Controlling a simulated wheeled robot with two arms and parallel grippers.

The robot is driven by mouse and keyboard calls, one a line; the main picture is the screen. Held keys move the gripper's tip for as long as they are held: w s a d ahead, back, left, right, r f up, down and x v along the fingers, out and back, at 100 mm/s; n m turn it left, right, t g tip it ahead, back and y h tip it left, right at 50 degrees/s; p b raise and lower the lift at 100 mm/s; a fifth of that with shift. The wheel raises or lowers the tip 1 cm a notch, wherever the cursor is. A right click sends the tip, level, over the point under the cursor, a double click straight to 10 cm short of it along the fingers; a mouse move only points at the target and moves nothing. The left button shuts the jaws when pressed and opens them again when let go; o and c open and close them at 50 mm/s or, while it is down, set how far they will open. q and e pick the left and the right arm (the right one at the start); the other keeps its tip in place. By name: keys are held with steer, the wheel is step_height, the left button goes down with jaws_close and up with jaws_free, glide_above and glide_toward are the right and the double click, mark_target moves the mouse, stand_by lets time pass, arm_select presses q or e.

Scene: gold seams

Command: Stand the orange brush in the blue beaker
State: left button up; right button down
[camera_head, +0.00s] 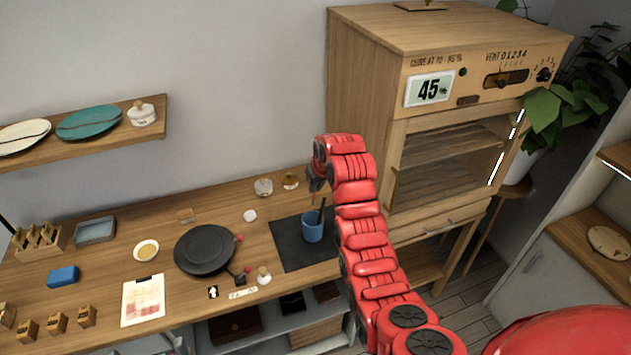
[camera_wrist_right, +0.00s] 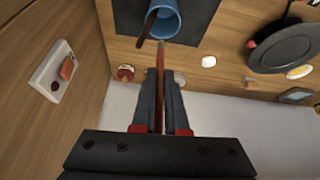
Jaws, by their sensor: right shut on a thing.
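The blue beaker (camera_head: 312,231) stands upright on a dark mat (camera_head: 284,245) on the wooden bench. A dark brown stick rises from its mouth in the head view; the beaker (camera_wrist_right: 167,22) and this stick (camera_wrist_right: 148,24) show at the top of the right wrist view. My right gripper (camera_head: 316,186) is above the beaker, reaching down. In the wrist view its fingers (camera_wrist_right: 160,112) are shut on a thin reddish-brown handle (camera_wrist_right: 160,75), which I take for the orange brush. Its far end appears close to the beaker's rim; I cannot tell whether it touches. My left gripper is out of view.
A black round plate (camera_head: 205,250) lies left of the mat, with small pots (camera_head: 263,187) behind it. The wooden cabinet (camera_head: 455,120) with a glazed front stands close on the right. A paper sheet (camera_head: 143,300) and small blocks lie at the left front.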

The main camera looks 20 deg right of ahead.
mark_target(314, 201)
steer(key=shift+w+f, duration=0.2)
steer(key=shift+f, duration=0.85)
steer(key=shift+s+f, duration=0.2)
steer(key=shift+f, duration=0.8)
steer(key=shift+f+b, duration=0.3)
steer(key=shift+f, duration=0.25)
step_height(314, 201, down, 6)
steer(key=b, duration=0.3)
steer(key=shift+w+r, duration=0.1)
steer(key=shift+r, duration=0.05)
